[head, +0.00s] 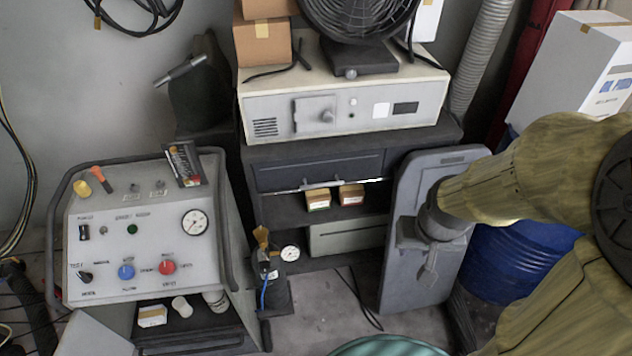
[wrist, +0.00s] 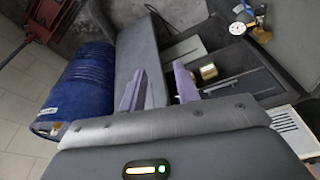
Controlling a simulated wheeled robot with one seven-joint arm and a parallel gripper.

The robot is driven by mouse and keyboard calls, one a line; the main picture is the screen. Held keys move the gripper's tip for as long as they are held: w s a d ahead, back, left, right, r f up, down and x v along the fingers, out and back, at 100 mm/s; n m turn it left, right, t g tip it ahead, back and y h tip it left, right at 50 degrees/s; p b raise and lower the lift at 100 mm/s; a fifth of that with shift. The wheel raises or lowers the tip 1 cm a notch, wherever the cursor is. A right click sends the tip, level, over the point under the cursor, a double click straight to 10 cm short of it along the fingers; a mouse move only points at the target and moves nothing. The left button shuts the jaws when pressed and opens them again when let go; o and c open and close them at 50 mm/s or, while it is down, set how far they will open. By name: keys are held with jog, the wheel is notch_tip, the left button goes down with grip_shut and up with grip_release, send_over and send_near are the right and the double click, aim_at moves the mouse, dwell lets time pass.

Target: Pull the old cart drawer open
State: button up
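The old cart (head: 455,130) has a dark top with a white machine on it. Its dark drawer (head: 300,176) sits just under the top and looks shut, with a pale strip along its lower edge. In the wrist view the drawer front (wrist: 248,84) is at the right, beyond the fingers. My gripper (head: 427,268) is right of the cart, in front of a grey panel, lower than the drawer and apart from it. In the wrist view my gripper (wrist: 158,88) shows two spread fingers with nothing between them.
The grey panel (head: 408,205) stands upright beside the cart, close to my gripper. A blue drum (head: 515,262) is behind it to the right. Small boxes (head: 318,199) sit on the shelf below the drawer. A grey control console (head: 140,245) and a gauge (head: 290,253) stand at left.

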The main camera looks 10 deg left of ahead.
aim_at(324, 185)
jog(key=w+a+f+m+t+y+b, duration=0.2)
jog(key=w+f+m+t+b, duration=0.25)
jog(key=w+f+b, duration=0.65)
jog(key=w+a+f+m+t+y+b, duration=0.5)
jog(key=w+a+f+y, duration=0.3)
jog(key=w, duration=0.5)
notch_tip(324, 185, down, 3)
jog(key=shift+a+r+m, duration=0.1)
jog(key=shift+a+m, duration=0.25)
jog(key=shift+m, duration=0.4)
jog(key=x, duration=1.7)
jog(key=shift+w+a, duration=0.1)
jog(key=shift+w, duration=0.1)
jog(key=shift+r, duration=0.1)
jog(key=shift+c, duration=0.2)
